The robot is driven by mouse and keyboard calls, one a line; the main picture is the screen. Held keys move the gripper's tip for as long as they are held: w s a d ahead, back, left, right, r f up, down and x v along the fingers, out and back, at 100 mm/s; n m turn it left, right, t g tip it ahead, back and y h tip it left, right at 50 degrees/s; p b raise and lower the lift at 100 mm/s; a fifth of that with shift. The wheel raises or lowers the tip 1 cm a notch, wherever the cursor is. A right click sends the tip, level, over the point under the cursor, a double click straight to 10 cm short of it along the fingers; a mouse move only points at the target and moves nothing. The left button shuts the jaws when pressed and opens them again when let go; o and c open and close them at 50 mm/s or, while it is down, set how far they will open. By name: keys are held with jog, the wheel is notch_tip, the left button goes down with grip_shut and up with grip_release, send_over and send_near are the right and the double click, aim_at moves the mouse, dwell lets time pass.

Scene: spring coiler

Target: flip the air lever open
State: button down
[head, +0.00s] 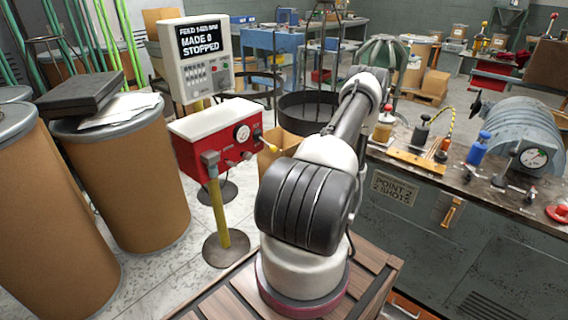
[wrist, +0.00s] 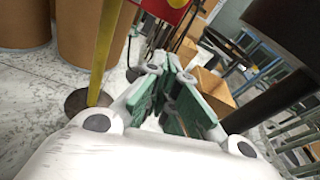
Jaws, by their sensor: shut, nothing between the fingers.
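The air lever is not labelled in either view, so I cannot tell for certain which part it is. A red control box (head: 215,138) on a yellow post carries a round gauge (head: 242,132), small knobs below it and a lever with a yellow tip (head: 271,148) on its right side. In the wrist view only the lower part of the red box (wrist: 166,9) shows at the top edge. My gripper (wrist: 168,62) is shut and empty, its green-padded fingers pointing toward the area below the box. In the head view my gripper is hidden behind my arm.
A screen panel (head: 200,58) reading "MADE 0 STOPPED" stands behind the box. Brown drums (head: 128,190) crowd the left. A workbench (head: 435,195) with another gauge (head: 533,157) and several tools is on the right. A cardboard box (wrist: 212,92) is beyond my fingers.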

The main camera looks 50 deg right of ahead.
jog(key=w+f, duration=0.2)
jog(key=w, duration=0.8)
jog(key=shift+s+a+r, duration=0.15)
jog(key=shift+s+r, duration=0.05)
jog(key=shift+r, duration=0.5)
jog(key=shift+s+a+r, duration=0.15)
jog(key=shift+s+r, duration=0.05)
jog(key=shift+r, duration=0.5)
jog(key=shift+s+a+r, duration=0.15)
jog(key=shift+s+r, duration=0.05)
jog(key=shift+r, duration=0.5)
notch_tip(320, 180, up, 9)
jog(key=s+g, duration=0.2)
jog(key=g, duration=0.3)
jog(key=shift+r+g, duration=0.2)
jog(key=shift+g, duration=0.2)
jog(key=shift+w+d+r, duration=0.1)
jog(key=shift+d+r, duration=0.05)
jog(key=shift+r, duration=0.1)
